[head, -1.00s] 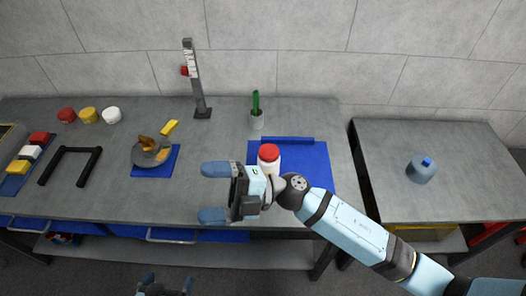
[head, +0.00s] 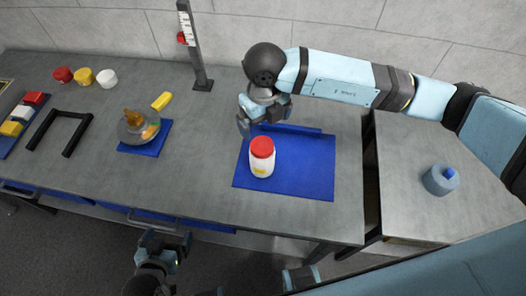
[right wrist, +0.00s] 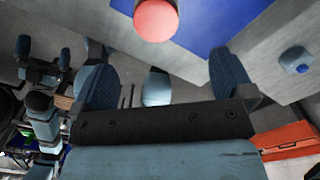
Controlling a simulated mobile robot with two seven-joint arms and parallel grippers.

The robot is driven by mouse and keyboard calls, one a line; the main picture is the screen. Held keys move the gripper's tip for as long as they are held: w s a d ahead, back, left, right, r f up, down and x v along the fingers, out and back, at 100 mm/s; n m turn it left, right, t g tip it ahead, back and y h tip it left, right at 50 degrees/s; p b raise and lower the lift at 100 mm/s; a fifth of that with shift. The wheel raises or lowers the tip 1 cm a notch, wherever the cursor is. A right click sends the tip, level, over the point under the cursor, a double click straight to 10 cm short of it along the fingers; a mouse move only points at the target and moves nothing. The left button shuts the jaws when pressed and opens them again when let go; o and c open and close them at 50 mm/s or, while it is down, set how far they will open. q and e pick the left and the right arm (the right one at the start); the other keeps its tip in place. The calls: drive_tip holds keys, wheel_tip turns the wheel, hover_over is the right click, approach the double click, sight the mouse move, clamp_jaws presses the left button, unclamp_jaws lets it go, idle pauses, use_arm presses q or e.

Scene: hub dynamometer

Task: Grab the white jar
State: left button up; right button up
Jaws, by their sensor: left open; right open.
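The white jar (head: 262,165) with a red lid and a yellow mark stands upright on the blue mat (head: 310,175). My right gripper (head: 263,116) is open and empty, behind the jar near the mat's back edge; its fingers are not around the jar. In the right wrist view the red lid (right wrist: 156,17) shows at the top edge, beyond the two spread fingers (right wrist: 163,75). My left gripper (head: 167,242) is open and empty, low in front of the bench, far from the jar.
A blue bar (head: 291,130) lies along the mat's back edge. A dark measuring post (head: 194,50) stands behind left. A dish (head: 132,133) on another blue mat sits to the left. A blue round container (head: 441,180) stands on the right table.

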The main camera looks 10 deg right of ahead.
sight(262, 145)
wheel_tip(262, 145, down, 8)
drive_tip(key=shift+p, duration=0.6)
drive_tip(key=f, duration=0.1)
drive_tip(key=f+p, duration=0.1)
drive_tip(key=f, duration=0.2)
drive_tip(key=shift+a+f+p, duration=0.3)
drive_tip(key=shift+f, duration=0.45)
drive_tip(key=c, duration=1.1)
drive_tip(key=shift+c, duration=0.3)
drive_tip(key=shift+r, duration=0.15)
